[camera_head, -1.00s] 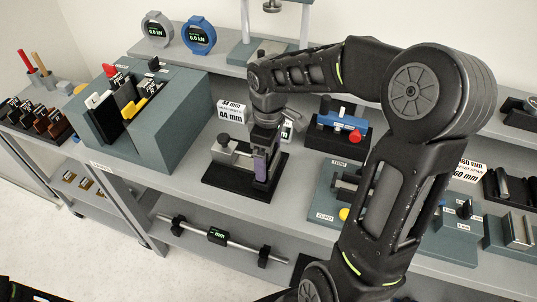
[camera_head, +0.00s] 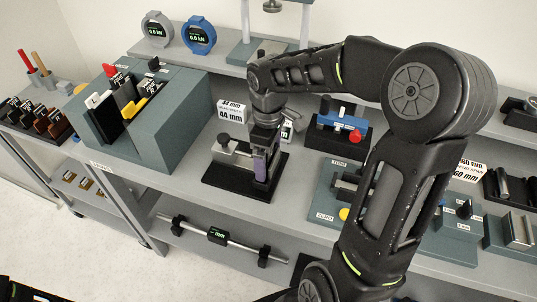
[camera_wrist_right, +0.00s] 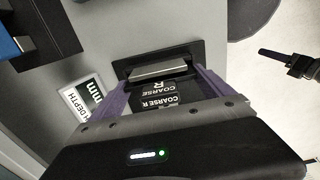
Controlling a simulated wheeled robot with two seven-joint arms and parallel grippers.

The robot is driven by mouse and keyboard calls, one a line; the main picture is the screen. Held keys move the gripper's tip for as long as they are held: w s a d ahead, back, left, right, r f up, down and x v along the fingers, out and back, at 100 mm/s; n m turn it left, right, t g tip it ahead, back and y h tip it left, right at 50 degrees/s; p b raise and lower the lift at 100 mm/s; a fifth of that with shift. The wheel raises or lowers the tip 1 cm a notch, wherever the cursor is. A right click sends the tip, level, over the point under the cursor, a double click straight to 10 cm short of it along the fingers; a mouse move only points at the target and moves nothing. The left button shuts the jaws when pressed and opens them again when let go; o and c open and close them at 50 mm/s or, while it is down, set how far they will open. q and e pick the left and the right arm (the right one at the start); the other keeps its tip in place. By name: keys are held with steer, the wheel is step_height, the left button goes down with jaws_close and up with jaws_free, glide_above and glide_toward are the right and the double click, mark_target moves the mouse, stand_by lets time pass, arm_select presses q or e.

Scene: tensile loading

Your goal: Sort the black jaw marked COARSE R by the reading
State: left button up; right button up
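The black jaw marked COARSE R (camera_wrist_right: 158,101) shows in the right wrist view between the purple fingers of my right gripper (camera_wrist_right: 165,84), its white lettering on two faces. A pale grey bar (camera_wrist_right: 158,71) lies just beyond it. In the head view my right gripper (camera_head: 262,172) reaches down over a black-based fixture (camera_head: 232,181) with a grey block, and mostly hides the jaw. The fingers flank the jaw closely; whether they press on it cannot be told.
A teal block (camera_head: 180,125) with slots stands left of the fixture. A 44 mm sign (camera_head: 231,112) is behind it, and a blue and red device (camera_head: 342,122) to the right. Two round gauges (camera_head: 199,36) reading 0.0 kN stand on the upper shelf. A bar with a display (camera_head: 217,236) lies below.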

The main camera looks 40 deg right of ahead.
steer(key=shift+o, duration=1)
steer(key=shift+r, duration=0.1)
step_height(320, 180, up, 12)
steer(key=shift+f, duration=0.1)
